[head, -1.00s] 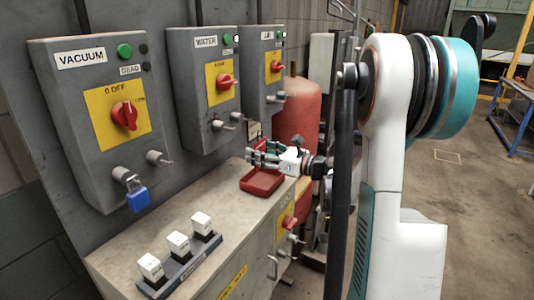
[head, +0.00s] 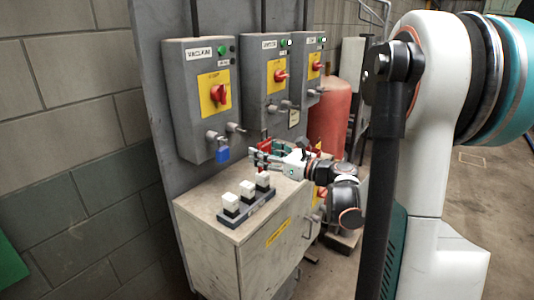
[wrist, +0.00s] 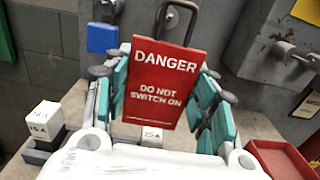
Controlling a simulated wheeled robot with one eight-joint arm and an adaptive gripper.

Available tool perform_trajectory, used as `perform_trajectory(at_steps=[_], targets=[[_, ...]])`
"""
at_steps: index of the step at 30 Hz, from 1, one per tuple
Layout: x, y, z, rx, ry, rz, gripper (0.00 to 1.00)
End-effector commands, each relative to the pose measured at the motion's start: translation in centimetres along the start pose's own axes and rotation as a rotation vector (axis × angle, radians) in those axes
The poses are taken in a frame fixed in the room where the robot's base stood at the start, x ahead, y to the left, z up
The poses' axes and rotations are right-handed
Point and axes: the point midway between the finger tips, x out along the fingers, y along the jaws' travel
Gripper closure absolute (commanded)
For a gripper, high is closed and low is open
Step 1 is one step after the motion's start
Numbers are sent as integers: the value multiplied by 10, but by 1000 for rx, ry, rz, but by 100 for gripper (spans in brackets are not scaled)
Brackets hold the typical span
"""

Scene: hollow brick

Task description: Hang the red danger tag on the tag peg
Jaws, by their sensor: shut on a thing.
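The red danger tag (wrist: 162,85) with white lettering and a dark loop at its top is upright between the teal finger pads of my gripper (wrist: 165,100) in the wrist view. My gripper (head: 254,158) is shut on the tag, above the cabinet top in the head view. The VACUUM box (head: 200,95) has a blue padlock (head: 222,154) at its hasp and a grey peg (head: 237,128) to the right of it. The padlock also shows in the wrist view (wrist: 102,38). Pegs (head: 284,105) also project from the WATER box (head: 268,75). No label shows which is the tag peg.
White-topped blocks (head: 247,189) stand in a dark rack on the cabinet (head: 197,205), left of my gripper. A red tray (wrist: 285,160) lies at the lower right in the wrist view. A red cylinder (head: 330,115) stands behind. The cabinet's front left top is clear.

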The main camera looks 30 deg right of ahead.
Motion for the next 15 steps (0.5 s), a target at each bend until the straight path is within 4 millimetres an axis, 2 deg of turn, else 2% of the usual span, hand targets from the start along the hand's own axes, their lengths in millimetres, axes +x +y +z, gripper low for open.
perform_trajectory(at_steps=[15], targets=[[28,0,-2,0,0,1,65]])
